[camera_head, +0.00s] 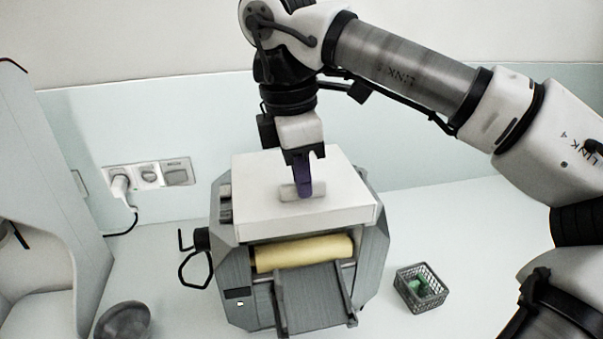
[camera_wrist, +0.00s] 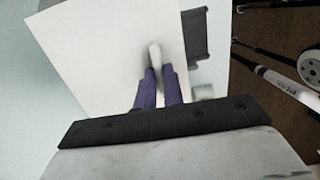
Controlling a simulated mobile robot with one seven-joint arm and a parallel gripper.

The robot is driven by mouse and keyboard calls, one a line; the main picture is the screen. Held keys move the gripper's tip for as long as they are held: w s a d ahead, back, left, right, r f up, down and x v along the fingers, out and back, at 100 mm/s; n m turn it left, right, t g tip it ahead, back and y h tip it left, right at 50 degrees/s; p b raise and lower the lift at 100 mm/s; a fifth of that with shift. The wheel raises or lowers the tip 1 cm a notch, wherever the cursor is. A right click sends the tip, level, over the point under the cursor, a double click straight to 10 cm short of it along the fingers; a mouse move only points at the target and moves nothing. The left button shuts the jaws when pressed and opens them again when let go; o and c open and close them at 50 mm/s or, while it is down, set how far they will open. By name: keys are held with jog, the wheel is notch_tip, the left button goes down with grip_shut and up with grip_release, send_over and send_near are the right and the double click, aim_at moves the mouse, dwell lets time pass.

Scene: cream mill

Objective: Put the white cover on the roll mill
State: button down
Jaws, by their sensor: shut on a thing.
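The white cover (camera_head: 345,190) is a flat box-like lid with a small pale handle (camera_head: 288,192) on top. It lies over the top of the grey roll mill (camera_head: 375,240), roughly level; I cannot tell whether it rests fully on it. The mill's yellow roller (camera_head: 305,253) shows below the cover's front edge. My gripper (camera_head: 303,190) points down from above, its purple fingers shut on the handle. In the wrist view the fingers (camera_wrist: 157,80) close on the handle (camera_wrist: 155,54), with the cover (camera_wrist: 95,50) spread beneath them.
A dark wire basket (camera_head: 421,288) with a green thing inside stands right of the mill. A grey round object (camera_head: 122,320) and a large white machine (camera_head: 40,200) are at left. Wall sockets (camera_head: 150,176) with a plug are behind. The counter at right is mostly clear.

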jog(key=shift+f+b, duration=0.75)
jog(key=shift+b, duration=0.2)
dwell(1.3)
jog(key=c, duration=1.4)
grip_release()
jog(key=shift+c, duration=0.2)
jog(key=shift+r, duration=0.15)
jog(key=r, duration=0.4)
jog(key=r+p, duration=0.1)
jog(key=r, duration=0.1)
jog(key=shift+s+a+r, duration=0.1)
jog(key=shift+a+r, duration=0.1)
jog(key=shift+a, duration=0.2)
jog(key=shift+r+p, duration=0.5)
jog(key=shift+p, duration=0.05)
jog(key=shift+f, duration=0.1)
